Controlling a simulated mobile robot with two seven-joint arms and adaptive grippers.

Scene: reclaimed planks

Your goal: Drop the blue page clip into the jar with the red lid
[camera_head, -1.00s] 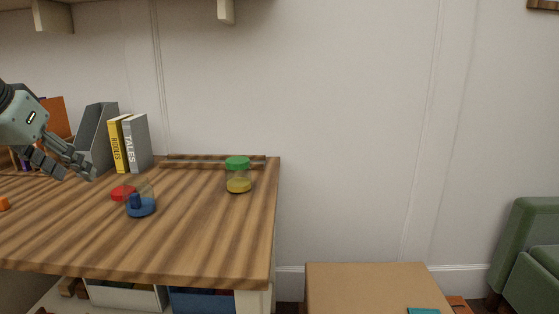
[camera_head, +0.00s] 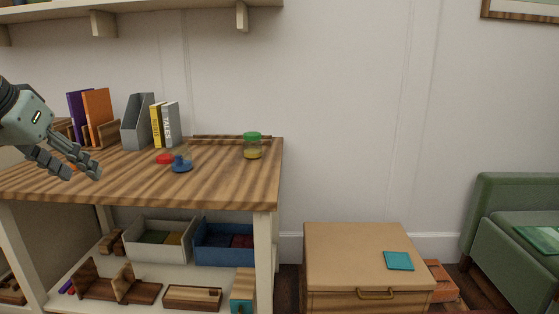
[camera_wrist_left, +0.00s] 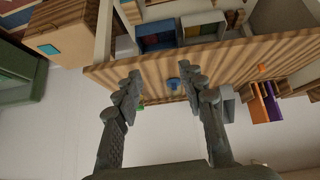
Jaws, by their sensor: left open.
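The blue shape also shows in the left wrist view (camera_wrist_left: 173,83). A red lid (camera_head: 164,158) lies beside the jar on its left. My left gripper (camera_head: 84,174) is open and empty, left of the jar and apart from it. In the left wrist view its fingers (camera_wrist_left: 168,88) are spread. My right gripper is not in view.
A jar with a green lid (camera_head: 252,146) stands near the desk's right end. Books (camera_head: 170,124) and a grey file holder (camera_head: 137,121) stand at the back. An orange object (camera_head: 72,167) is near my left fingers. A cardboard-coloured box (camera_head: 340,253) stands right of the desk.

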